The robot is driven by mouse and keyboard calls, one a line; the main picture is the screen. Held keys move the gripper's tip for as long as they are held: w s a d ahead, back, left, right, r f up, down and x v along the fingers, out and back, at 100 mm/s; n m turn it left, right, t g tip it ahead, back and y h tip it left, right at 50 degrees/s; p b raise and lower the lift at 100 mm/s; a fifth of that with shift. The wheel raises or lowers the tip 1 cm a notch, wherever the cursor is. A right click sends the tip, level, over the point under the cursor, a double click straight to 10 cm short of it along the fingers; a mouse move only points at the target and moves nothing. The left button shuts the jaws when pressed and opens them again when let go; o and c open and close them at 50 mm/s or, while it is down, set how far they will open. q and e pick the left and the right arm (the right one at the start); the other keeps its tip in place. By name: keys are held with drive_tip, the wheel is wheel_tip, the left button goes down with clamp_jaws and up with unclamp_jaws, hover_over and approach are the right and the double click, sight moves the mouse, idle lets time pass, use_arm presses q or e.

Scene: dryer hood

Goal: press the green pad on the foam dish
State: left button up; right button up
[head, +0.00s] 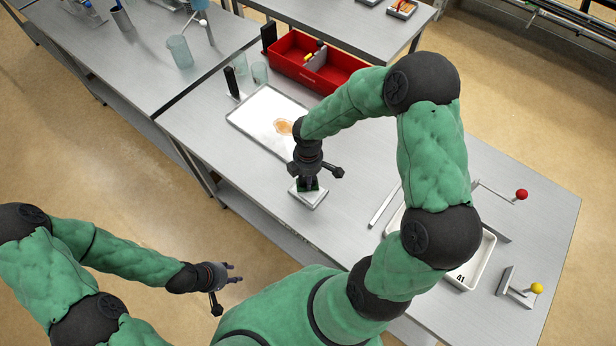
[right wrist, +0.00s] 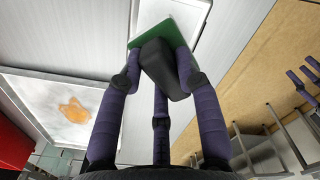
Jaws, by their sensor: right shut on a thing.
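The green pad (head: 314,185) is a flat green plate under a dark handle (right wrist: 165,68). My right gripper (head: 308,180) is shut on that handle and points down. In the right wrist view its purple fingers surround the handle, and the pad (right wrist: 189,28) shows beyond them. The pad is over the small pale foam dish (head: 308,199), which it partly hides; I cannot tell whether they touch. The dish (right wrist: 150,12) also shows behind the pad in the right wrist view. My left gripper (head: 236,273) is open and empty, off the table's front edge.
A white tray with an orange stain (head: 260,109) lies behind the dish. A red divided bin (head: 345,73) stands farther back. To the right are a metal bar (head: 384,206), a white bin marked 41 (head: 477,263), and levers with red (head: 521,194) and yellow (head: 537,288) knobs.

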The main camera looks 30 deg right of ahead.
drive_tip(key=shift+r+p, duration=1.5)
drive_tip(key=shift+r, duration=0.55)
